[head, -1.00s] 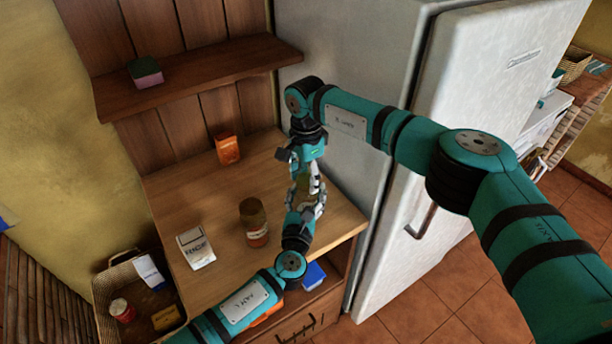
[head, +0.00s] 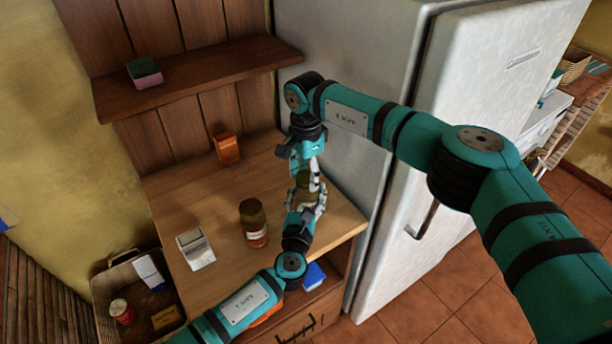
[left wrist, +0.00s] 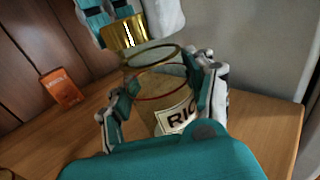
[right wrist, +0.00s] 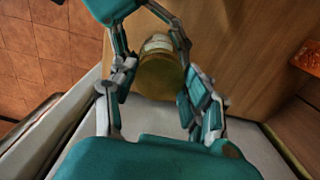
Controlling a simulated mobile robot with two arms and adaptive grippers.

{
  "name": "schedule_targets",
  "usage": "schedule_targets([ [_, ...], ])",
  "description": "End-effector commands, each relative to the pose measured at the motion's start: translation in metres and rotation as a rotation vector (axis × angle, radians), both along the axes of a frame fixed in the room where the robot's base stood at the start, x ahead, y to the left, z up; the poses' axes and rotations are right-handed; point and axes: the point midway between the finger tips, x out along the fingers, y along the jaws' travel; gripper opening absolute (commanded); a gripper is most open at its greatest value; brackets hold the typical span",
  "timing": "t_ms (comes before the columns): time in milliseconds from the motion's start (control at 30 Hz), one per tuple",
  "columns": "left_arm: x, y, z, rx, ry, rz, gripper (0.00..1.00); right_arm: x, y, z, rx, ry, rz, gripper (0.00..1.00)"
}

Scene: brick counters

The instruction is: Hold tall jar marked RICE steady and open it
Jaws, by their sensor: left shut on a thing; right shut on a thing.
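The tall glass jar marked RICE (left wrist: 150,114) stands out in the left wrist view, with its label facing the camera and its round rim showing. My left gripper (left wrist: 163,95) is shut around its body; in the head view it (head: 304,208) is near the counter's right end. The gold lid (left wrist: 124,33) is above the jar's mouth, apart from it and tilted. My right gripper (head: 313,175) is shut on the lid, above the left one. In the right wrist view its fingers (right wrist: 158,68) flank a brown-gold round shape. The fingers partly hide the jar in the head view.
On the counter (head: 190,195) stand another dark-lidded jar (head: 254,225), a white box (head: 195,249) and an orange box (head: 227,149). A basket (head: 113,270) is at the left. The fridge (head: 385,90) stands close on the right.

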Motion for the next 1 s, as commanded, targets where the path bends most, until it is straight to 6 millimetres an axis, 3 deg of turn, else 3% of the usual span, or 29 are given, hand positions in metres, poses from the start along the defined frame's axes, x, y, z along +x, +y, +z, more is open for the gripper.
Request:
schedule_targets([
  [733, 0.0, 0.0, 0.0, 0.001, 0.0, 0.001, 0.0, 0.0, 0.0, 0.015, 0.001, -0.002, -0.001, 0.1],
  [1000, 0.0, 0.001, 0.0, 0.001, 0.0, 0.001, 0.0, 0.001, 0.0, 0.046, 0.001, -0.003, -0.001, 0.1],
])
